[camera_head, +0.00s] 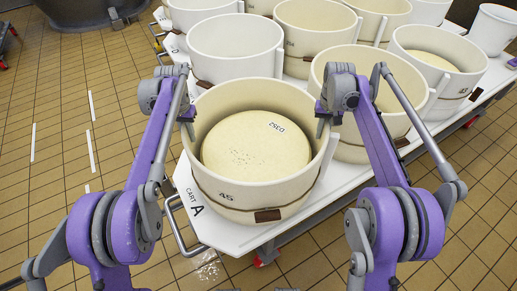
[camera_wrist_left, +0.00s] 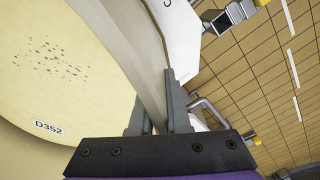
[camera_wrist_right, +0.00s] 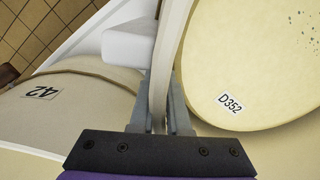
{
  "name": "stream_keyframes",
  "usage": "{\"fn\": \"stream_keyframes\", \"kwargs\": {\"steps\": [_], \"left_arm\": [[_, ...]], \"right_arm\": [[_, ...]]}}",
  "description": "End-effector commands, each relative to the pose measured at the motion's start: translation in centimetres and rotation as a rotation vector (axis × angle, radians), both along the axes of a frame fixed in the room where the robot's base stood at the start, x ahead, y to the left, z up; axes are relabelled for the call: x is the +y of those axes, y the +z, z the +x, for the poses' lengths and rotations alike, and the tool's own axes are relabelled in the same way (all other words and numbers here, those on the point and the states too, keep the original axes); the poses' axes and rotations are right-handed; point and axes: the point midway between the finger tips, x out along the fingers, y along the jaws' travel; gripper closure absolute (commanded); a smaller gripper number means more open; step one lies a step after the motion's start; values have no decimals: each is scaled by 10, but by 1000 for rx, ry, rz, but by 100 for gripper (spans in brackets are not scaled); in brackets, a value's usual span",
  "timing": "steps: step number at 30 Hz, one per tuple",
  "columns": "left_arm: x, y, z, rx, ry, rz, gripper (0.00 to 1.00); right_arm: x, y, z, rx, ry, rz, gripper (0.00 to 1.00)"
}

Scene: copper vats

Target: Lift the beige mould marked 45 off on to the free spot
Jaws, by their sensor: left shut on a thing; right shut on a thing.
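The beige mould marked 45 (camera_head: 240,205) stands at the near corner of the white cart, marked CART A. It looks upright. A pale cheese labelled D352 (camera_head: 255,145) lies inside it. My left gripper (camera_head: 188,112) is shut on the mould's left rim; in the left wrist view its fingers (camera_wrist_left: 158,110) straddle the wall. My right gripper (camera_head: 322,108) is shut on the right rim; in the right wrist view its fingers (camera_wrist_right: 163,110) straddle the wall. I cannot tell whether the mould's underside touches the cart. No clearly free spot shows.
The cart top (camera_head: 222,236) is crowded with several beige and white moulds. A white mould (camera_head: 235,47) stands just behind; a beige mould (camera_head: 352,140) marked 42 in the right wrist view stands close on the right. Tiled floor (camera_head: 60,130) is open at the left.

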Motion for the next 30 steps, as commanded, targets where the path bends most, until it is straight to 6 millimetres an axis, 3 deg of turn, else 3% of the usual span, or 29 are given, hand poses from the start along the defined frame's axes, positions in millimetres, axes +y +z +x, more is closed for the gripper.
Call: {"fn": "stream_keyframes", "kwargs": {"steps": [17,30], "left_arm": [[0,9,-1,-2,0,0,100],[0,60,-3,-18,0,0,100]], "right_arm": [[0,9,-1,-2,0,0,100],[0,60,-3,-18,0,0,100]]}}
